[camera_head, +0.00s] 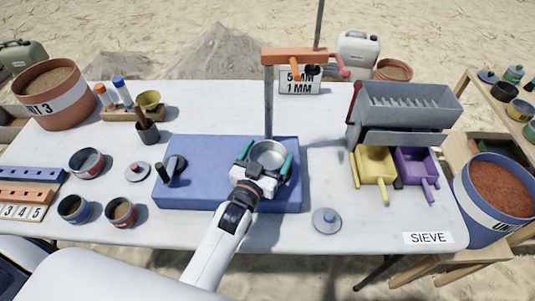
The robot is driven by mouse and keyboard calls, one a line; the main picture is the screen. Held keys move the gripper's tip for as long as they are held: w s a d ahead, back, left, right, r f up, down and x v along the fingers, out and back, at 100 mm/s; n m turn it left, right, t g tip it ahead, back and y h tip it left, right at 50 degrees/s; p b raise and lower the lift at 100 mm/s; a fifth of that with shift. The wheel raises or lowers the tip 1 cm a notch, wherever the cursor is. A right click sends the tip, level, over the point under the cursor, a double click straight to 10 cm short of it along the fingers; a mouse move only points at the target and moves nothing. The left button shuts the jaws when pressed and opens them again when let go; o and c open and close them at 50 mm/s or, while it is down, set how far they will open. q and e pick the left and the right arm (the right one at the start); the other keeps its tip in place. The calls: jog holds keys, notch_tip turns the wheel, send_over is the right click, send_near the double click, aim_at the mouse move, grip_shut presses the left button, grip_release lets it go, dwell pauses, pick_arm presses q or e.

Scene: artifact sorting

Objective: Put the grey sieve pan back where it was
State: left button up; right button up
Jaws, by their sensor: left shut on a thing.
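The grey sieve pan (268,153) is a round, shallow metal pan over the right half of the blue board (215,198). My left gripper (266,159) has a teal-edged finger on either side of the pan and is shut on it. I cannot tell whether the pan touches the board or is held just above it. The gripper body hides the pan's near edge. My right gripper is not in view.
A grey post (268,105) with an orange arm (295,56) rises behind the pan. A lid (327,220) lies right of the board. The grey riffle box (405,108) stands right, above yellow (374,165) and purple (415,166) trays. Small tins (121,212) stand left.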

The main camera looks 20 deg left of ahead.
pick_arm(q)
jog(key=shift+f, duration=0.35)
jog(key=o, duration=0.8)
jog(key=shift+o, duration=0.2)
jog(key=shift+s+r, duration=0.15)
jog(key=shift+r, duration=0.25)
jog(key=s+a+b, duration=0.1)
jog(key=s, duration=1)
jog(key=shift+s, duration=0.35)
